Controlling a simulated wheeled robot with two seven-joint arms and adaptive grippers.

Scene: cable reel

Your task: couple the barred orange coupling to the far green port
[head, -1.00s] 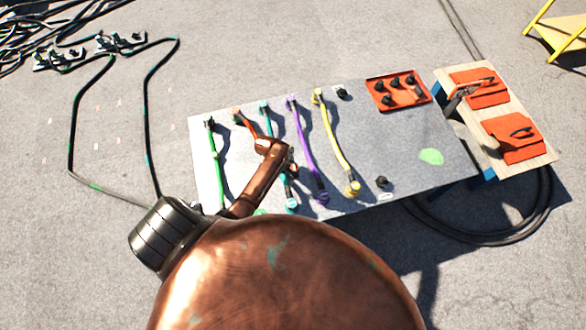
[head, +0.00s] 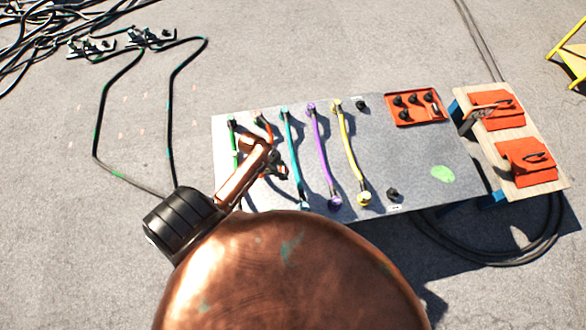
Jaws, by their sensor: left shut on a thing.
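The orange hose (head: 266,129) comes from the far edge of the grey board and runs down behind my left gripper. My left gripper (head: 276,168) is over the board's left part, between the green and teal hoses, shut on the orange coupling at the hose's near end. The coupling and its bar marking are mostly hidden by the fingers and arm. The green hose (head: 234,140) lies left of the gripper; its far end, at the far green port (head: 231,121), shows at the board's far left corner. Its near end is hidden by my arm. My right gripper is out of view.
Teal (head: 292,150), purple (head: 320,150) and yellow (head: 349,150) hoses cross the grey board (head: 420,150) to the right. An orange tray (head: 390,110) holds black caps. A wooden side shelf (head: 545,170) carries orange pouches and tools. The board's right part is mostly clear.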

